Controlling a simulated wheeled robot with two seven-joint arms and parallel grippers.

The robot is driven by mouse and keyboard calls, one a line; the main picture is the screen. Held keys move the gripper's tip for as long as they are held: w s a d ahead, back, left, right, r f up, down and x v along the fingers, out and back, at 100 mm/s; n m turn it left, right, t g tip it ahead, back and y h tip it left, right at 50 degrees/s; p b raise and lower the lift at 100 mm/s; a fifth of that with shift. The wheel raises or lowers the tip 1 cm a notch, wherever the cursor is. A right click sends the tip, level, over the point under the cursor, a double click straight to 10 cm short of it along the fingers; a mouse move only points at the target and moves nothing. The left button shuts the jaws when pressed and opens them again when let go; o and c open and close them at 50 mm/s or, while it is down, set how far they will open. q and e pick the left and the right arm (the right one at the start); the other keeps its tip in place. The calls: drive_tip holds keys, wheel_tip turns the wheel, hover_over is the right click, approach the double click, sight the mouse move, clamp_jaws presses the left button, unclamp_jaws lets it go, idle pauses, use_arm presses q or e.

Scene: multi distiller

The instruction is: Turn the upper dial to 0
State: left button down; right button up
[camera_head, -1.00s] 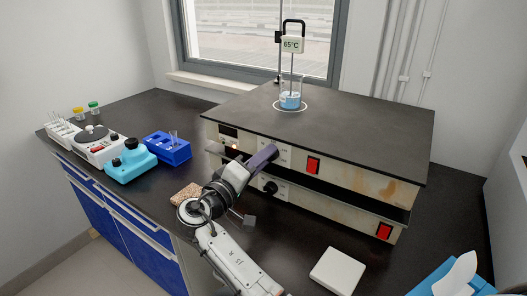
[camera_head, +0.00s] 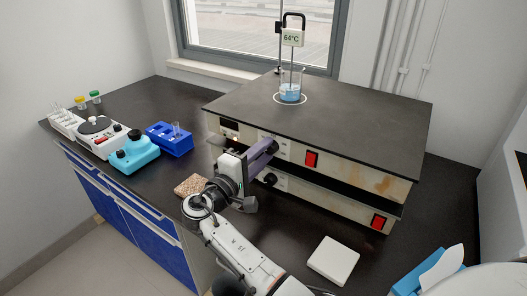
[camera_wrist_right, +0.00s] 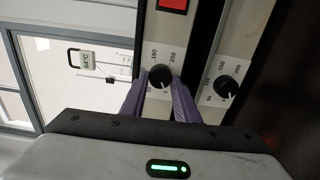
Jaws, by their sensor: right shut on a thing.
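The upper dial (camera_wrist_right: 160,76) is a black round knob with a printed scale; 150 and 200 are readable in the right wrist view. My right gripper (camera_head: 268,148) reaches the front of the upper hotplate (camera_head: 345,172), and its purple fingers are shut on this dial, one on each side. My left gripper is not in view.
A beaker of blue liquid (camera_head: 290,92) stands on the upper plate under a thermometer display (camera_head: 292,38) reading 64°C. Red switches (camera_head: 311,159) are right of the dials. A blue tube rack (camera_head: 170,140) and teal device (camera_head: 134,152) stand left. A white block (camera_head: 333,260) lies in front.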

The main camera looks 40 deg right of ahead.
drive_tip(key=o, duration=1)
drive_tip(key=shift+o, duration=0.2)
drive_tip(key=b+v, duration=0.2)
drive_tip(key=v, duration=0.8)
drive_tip(key=shift+a, duration=0.15)
drive_tip(key=shift+f, duration=0.1)
